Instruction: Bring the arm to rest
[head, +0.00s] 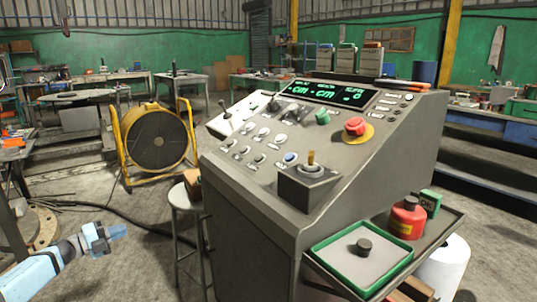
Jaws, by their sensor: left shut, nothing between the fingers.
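My left arm comes in at the lower left, light blue and grey. Its gripper (118,232) is at the arm's end, shut and empty, over the concrete floor. It is left of the grey control console (250,215) and apart from it. The console carries a lit green display (326,93), a red mushroom button (355,126) on a yellow ring, and a joystick (310,165) in a raised box. A lever (224,110) stands on its left side. My right gripper does not show.
A stool (180,196) stands between the gripper and the console. A yellow-framed drum fan (157,139) is behind. A shelf on the console's right holds a green-rimmed tray (326,254) and a red can (407,217). A dark cable lies on the floor; open floor surrounds the gripper.

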